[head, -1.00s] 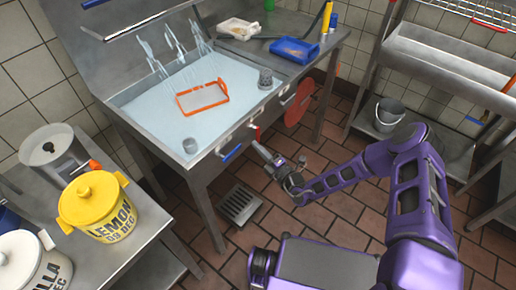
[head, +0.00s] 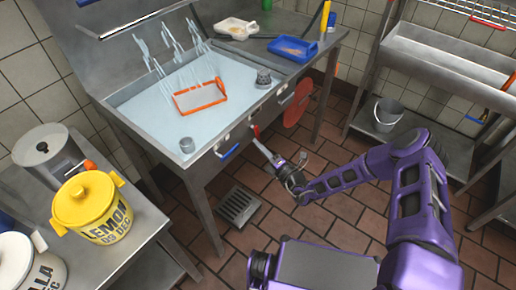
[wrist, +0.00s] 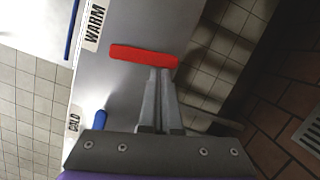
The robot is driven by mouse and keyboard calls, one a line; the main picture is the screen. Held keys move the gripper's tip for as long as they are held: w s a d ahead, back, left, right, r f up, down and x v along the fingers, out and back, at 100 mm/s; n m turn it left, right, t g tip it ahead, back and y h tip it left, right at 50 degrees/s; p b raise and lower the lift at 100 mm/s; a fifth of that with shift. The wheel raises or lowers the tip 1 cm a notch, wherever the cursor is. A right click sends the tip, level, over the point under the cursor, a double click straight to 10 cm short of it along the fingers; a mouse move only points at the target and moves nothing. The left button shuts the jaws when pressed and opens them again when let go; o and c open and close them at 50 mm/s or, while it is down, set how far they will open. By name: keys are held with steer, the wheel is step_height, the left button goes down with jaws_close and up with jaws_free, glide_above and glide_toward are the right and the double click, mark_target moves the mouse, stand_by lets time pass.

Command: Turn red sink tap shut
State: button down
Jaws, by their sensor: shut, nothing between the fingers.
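The red tap handle (head: 256,131) is on the front of the steel sink (head: 160,128), to the right of the blue tap handle (head: 230,151). In the wrist view the red handle (wrist: 143,56) is a bar lying nearly level across the picture, near the WARM label (wrist: 93,27). My gripper (head: 259,145) is shut and empty, just below the red handle. In the wrist view its fingertips (wrist: 161,71) are at the bar's lower edge, towards its right end; I cannot tell if they touch. The blue handle (wrist: 100,122) is by the COLD label (wrist: 75,117).
The sink holds water, an orange-framed piece (head: 200,97) and small metal cups. A red disc (head: 299,103) is at the sink's right front. A yellow lemon pot (head: 92,206) stands on the left table. A drain grate (head: 239,206) is in the tiled floor.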

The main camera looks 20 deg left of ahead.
steer(key=n, duration=0.1)
steer(key=w+n+b, duration=0.1)
steer(key=w+d+n+y+b, duration=0.1)
steer(key=n, duration=0.1)
steer(key=shift+f, duration=0.25)
steer(key=w+n+b, duration=0.1)
steer(key=n, duration=0.2)
steer(key=w+r+n+g+y+b, duration=0.1)
steer(key=n, duration=0.2)
steer(key=w+d+n+y+b, duration=0.1)
steer(key=n, duration=0.1)
steer(key=shift+w+d+r+n+g, duration=0.1)
steer(key=shift+r+n+g, duration=0.2)
steer(key=shift+r+n, duration=0.1)
steer(key=shift+w+d+r+n+g+y+b, duration=0.1)
steer(key=shift+w+r+n+g+y+b, duration=0.15)
steer(key=shift+n, duration=0.6)
steer(key=shift+w+d+r+n+g+y+b, duration=0.1)
steer(key=shift+r+n+g+b, duration=0.25)
steer(key=shift+n, duration=0.45)
steer(key=shift+w+r+n+g+y+b, duration=0.2)
steer(key=shift+r+n, duration=0.1)
steer(key=shift+n, duration=0.55)
